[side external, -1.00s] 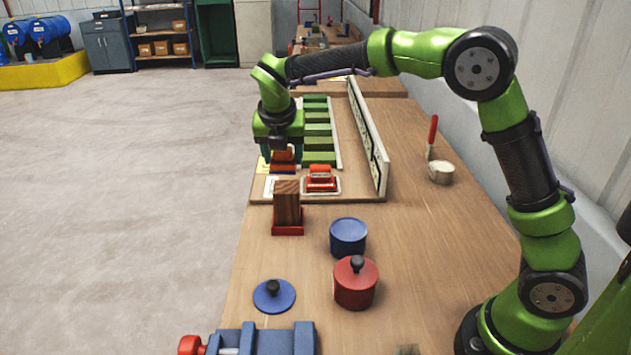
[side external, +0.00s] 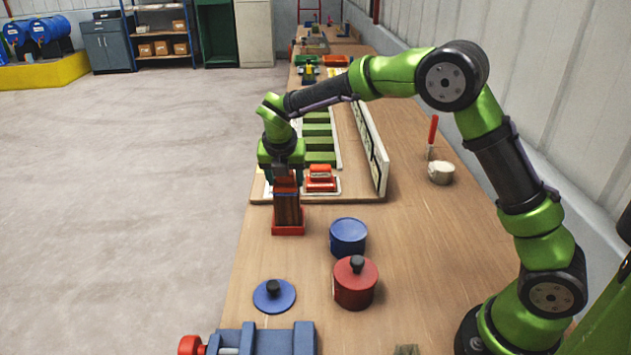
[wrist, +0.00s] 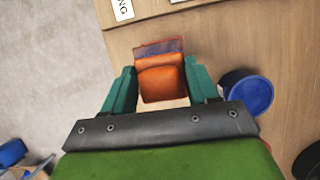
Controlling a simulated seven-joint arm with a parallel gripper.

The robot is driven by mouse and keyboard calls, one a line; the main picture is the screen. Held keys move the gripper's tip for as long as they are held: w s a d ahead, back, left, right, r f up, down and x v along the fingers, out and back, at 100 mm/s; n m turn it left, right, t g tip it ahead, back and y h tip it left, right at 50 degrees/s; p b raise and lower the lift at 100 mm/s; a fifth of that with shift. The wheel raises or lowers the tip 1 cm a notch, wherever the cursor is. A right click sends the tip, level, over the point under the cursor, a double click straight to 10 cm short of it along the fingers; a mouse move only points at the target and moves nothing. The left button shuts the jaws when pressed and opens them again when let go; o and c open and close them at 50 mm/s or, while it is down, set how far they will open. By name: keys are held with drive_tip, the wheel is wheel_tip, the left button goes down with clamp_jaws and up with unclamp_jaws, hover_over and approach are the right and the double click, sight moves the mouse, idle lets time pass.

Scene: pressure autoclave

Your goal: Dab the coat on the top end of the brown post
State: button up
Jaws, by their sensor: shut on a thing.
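The brown post (side external: 288,210) stands upright in a red square base near the table's left edge. My gripper (side external: 286,177) is directly above it, pointing down, with its teal fingers shut on an orange-red block (side external: 286,184). The block has a dark blue underside and sits at the post's top end; I cannot tell whether they touch. In the wrist view the orange block (wrist: 162,79) is between the fingers of my gripper (wrist: 160,88). The post's top end is hidden under the block.
A second red block (side external: 320,177) sits on the board behind the post, with green blocks (side external: 319,145) and an upright white panel (side external: 369,140) beyond. A blue pot (side external: 348,236), red lidded pot (side external: 355,285) and blue lid (side external: 273,296) stand nearer the camera.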

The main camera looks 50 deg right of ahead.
drive_tip(key=shift+w+d, duration=1.6)
drive_tip(key=shift+d, duration=0.05)
drive_tip(key=s+a, duration=0.5)
drive_tip(key=shift+r, duration=4)
